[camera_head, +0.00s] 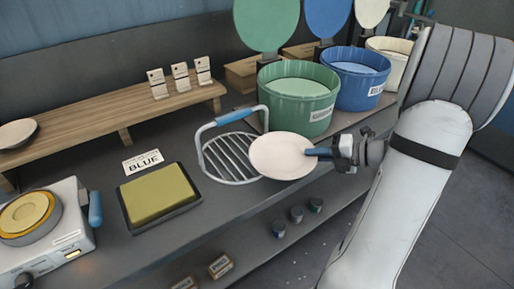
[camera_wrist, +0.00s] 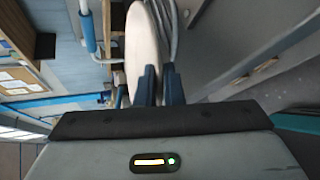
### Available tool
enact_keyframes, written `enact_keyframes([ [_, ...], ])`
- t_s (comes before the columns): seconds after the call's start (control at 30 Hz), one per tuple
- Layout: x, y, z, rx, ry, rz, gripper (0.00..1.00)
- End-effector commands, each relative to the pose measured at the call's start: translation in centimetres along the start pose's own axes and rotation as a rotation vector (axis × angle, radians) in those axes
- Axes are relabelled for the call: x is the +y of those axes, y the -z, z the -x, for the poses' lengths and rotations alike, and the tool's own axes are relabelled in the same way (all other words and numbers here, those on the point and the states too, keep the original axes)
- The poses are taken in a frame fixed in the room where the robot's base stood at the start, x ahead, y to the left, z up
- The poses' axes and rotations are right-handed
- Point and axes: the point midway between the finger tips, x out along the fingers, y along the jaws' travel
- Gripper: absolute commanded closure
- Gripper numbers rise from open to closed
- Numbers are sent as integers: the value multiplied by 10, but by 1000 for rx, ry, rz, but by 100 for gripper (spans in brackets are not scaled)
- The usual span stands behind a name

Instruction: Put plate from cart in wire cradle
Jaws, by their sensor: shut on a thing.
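A pale round plate (camera_head: 281,156) is held tilted by my gripper (camera_head: 318,153) at the plate's right edge. In the wrist view the plate (camera_wrist: 142,50) shows nearly edge-on, with its rim between the two blue fingers of my gripper (camera_wrist: 157,85). The wire cradle (camera_head: 225,160), with grey bars and a blue-gripped handle (camera_head: 235,116), stands on the dark cart or bench top. The plate overlaps the cradle's right side in the head view; I cannot tell whether they touch. Part of the cradle is hidden behind the plate.
A green bucket (camera_head: 298,98) and blue bucket (camera_head: 358,77) stand behind the cradle. A yellow pad (camera_head: 158,194) and "BLUE" card (camera_head: 143,162) lie to its left. A hotplate (camera_head: 45,235) is at far left. A wooden shelf (camera_head: 110,115) runs behind; another plate (camera_head: 17,133) rests there.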

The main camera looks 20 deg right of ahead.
Motion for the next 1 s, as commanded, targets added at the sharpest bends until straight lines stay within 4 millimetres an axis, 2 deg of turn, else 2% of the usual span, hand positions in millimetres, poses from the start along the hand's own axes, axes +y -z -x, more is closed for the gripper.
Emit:
enact_keyframes([
  [0.03, 5, 0, -13, 2, -1, 2, 100],
  [0.3, 26, -8, -75, -12, 2, -4, 100],
  [0.5, 39, -14, -110, -19, 3, -7, 100],
  [0.77, 46, -16, -126, -21, 3, -8, 100],
  [1.0, 14, -10, -138, -23, 4, -12, 100],
])
